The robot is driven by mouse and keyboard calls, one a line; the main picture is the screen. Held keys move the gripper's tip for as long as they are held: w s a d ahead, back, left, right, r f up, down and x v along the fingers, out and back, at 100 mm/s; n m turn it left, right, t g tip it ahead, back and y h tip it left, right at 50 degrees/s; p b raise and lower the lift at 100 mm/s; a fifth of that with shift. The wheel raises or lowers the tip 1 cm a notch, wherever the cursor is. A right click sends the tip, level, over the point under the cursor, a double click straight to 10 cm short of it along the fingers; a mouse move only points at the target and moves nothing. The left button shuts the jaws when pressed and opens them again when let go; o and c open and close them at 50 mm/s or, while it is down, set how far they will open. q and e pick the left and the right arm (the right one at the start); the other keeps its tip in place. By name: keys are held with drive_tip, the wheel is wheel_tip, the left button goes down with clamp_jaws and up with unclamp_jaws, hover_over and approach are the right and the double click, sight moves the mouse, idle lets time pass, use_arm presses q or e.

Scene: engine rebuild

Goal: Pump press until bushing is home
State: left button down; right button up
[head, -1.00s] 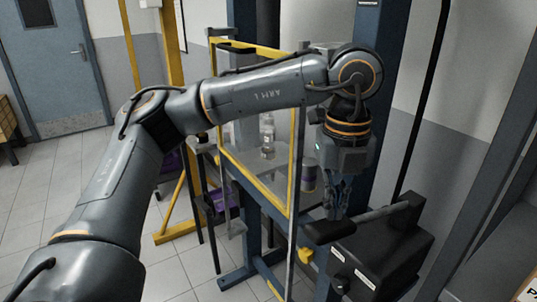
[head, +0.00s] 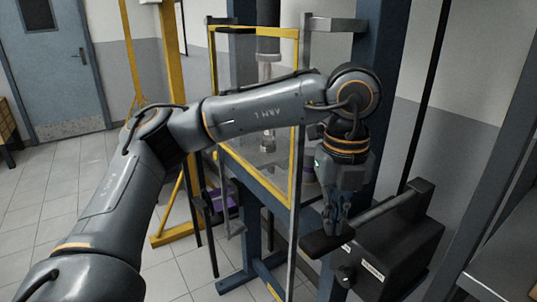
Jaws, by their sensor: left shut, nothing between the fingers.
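The press stands at the centre behind a clear guard with a yellow frame (head: 292,160). Its dark ram (head: 268,42) with a paler rod below it shows through the guard. A pale, slender piece (head: 268,138) shows below my arm, perhaps the bushing or its driver; my forearm hides the part between, so I cannot tell how it is seated. The black pump lever (head: 325,243) sticks out from the black pump box (head: 400,250) on the right. My left gripper (head: 336,228) points down, shut and empty, with its fingertips at the lever's grip. My right gripper is not seen.
A blue press column (head: 375,90) stands close behind my left wrist. Tiled floor (head: 60,200) is free at the left.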

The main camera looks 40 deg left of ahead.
use_arm(q)
wheel_tip(320, 180, down, 9)
drive_tip(key=b, duration=0.7)
wheel_tip(320, 180, up, 6)
drive_tip(key=p, duration=0.4)
drive_tip(key=shift+r, duration=0.1)
wheel_tip(320, 180, up, 11)
drive_tip(key=p, duration=0.7)
drive_tip(key=shift+p, duration=0.4)
